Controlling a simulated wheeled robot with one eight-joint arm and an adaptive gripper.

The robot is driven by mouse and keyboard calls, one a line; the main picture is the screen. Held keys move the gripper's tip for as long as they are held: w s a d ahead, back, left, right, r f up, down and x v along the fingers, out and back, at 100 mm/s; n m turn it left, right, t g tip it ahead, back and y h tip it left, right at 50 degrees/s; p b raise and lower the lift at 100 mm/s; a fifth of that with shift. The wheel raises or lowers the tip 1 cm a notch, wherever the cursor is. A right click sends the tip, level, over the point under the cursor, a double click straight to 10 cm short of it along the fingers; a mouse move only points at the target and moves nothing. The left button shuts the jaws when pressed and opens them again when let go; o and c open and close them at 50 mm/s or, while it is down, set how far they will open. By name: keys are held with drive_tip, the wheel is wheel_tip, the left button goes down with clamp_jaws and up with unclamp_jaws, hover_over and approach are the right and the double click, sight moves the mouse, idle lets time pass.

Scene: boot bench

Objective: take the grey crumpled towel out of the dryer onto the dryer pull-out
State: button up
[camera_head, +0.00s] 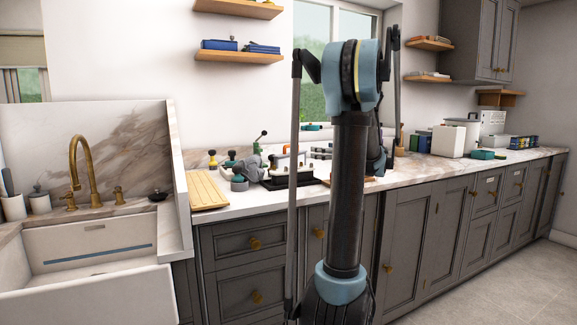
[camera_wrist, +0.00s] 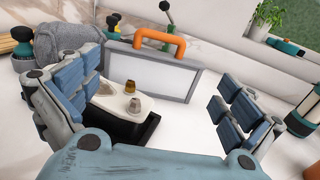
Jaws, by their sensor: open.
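My gripper (camera_wrist: 160,78) is open in the wrist view, with its blue-padded fingers spread left and right and nothing seen between them. A rounded grey, cloth-like thing (camera_wrist: 70,43) lies behind the left finger, which partly covers it; I cannot tell for sure that it is the towel. A grey-framed case with a white panel (camera_wrist: 152,72) and an orange handle (camera_wrist: 160,42) stands beyond the fingers. I cannot make out a dryer or its pull-out with certainty. In the head view my arm hides part of the counter and my gripper.
A white-topped black holder (camera_wrist: 125,105) with small brass and grey pieces sits before the case.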

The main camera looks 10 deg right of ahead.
approach(291, 146)
drive_tip(key=x, duration=0.5)
drive_tip(key=shift+w+d, duration=0.2)
drive_tip(key=shift+w, duration=0.25)
drive_tip(key=shift+x, duration=2.8)
drive_tip(key=shift+d, duration=0.15)
drive_tip(key=c, duration=1.3)
